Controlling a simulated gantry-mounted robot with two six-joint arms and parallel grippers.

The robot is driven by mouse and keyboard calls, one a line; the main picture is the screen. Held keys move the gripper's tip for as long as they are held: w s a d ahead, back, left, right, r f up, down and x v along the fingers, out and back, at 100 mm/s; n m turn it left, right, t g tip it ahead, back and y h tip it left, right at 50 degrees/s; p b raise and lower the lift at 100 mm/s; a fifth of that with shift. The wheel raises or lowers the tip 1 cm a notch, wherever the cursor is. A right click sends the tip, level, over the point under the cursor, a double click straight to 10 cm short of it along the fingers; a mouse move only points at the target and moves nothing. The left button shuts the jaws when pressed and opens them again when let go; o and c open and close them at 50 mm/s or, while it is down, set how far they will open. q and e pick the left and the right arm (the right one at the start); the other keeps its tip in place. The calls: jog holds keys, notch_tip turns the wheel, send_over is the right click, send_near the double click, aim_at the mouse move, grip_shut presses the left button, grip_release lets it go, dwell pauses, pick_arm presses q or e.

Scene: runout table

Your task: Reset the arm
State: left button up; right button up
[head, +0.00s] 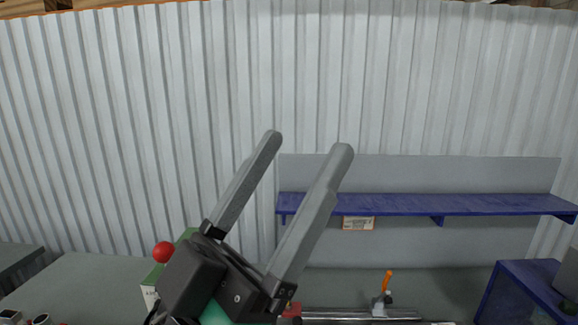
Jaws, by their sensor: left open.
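My left gripper (307,143) rises from the bottom of the head view, tilted up and to the right. Its two long grey fingers are apart, with nothing between them. The corrugated wall shows behind the fingers. The wrist is dark, with a green part at the bottom edge. My right gripper does not show.
A grey table (85,275) runs along the wall. A red ball (163,252) shows beside a green and white box (150,285), partly hidden by my wrist. A metal rail with an orange-handled clamp (385,284) lies right. A blue shelf (400,204) is behind; a blue stand (515,290) is far right.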

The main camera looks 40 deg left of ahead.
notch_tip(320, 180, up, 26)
jog(key=p, duration=2.6)
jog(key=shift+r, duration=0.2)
